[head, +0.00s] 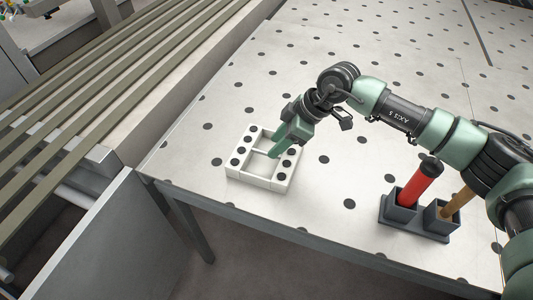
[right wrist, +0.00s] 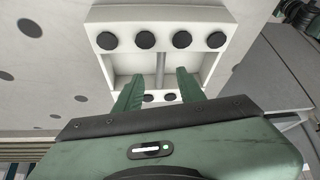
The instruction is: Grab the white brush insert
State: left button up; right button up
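The white brush insert (head: 255,177) lies on the spotted table near its left front edge. It is a white frame with black round spots along two sides and open pockets between them. It also shows in the right wrist view (right wrist: 160,15), where a thin divider bar runs between its two pockets. My right gripper (head: 276,153) is over the insert, fingers pointing down into its middle. In the right wrist view the right gripper (right wrist: 158,75) is open, one finger on each side of the divider, with gaps visible. My left gripper is in neither view.
A dark holder (head: 408,223) at the table's front right carries a red-handled tool (head: 418,185) and a tan-handled one (head: 457,201), close below my right arm. A slatted bench (head: 120,75) runs along the left. The table behind the insert is clear.

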jog(key=p+x, duration=0.1)
jog(key=x, duration=0.3)
jog(key=shift+w+f, duration=0.15)
jog(key=c, duration=0.8)
grip_shut()
dwell(0.4)
